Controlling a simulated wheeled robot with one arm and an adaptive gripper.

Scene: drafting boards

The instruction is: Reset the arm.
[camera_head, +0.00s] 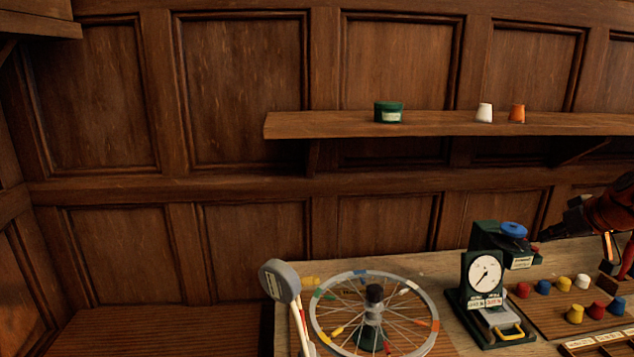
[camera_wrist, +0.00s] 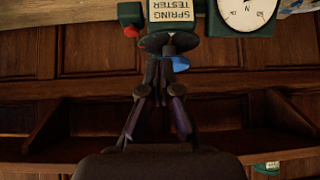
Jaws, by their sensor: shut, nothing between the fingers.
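My gripper (camera_head: 548,233) is at the right in the head view, at the end of my red arm. In the wrist view my gripper (camera_wrist: 163,68) has its dark fingers drawn together at the tips, with nothing between them. A spring tester (camera_head: 490,240) with a round dial (camera_head: 485,275) and a blue top (camera_head: 514,229) stands just left of my gripper. In the wrist view the spring tester (camera_wrist: 173,12) appears upside down beyond the fingertips. I cannot tell whether the fingertips touch it.
A spoked wheel (camera_head: 435,322) stands left of the tester, beside a grey round-headed post (camera_head: 279,280). Several coloured caps (camera_head: 575,314) sit on a board at the right. A wall shelf (camera_head: 330,126) holds a green tin (camera_head: 388,112), a white cup (camera_head: 484,113) and an orange cup (camera_head: 517,113).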

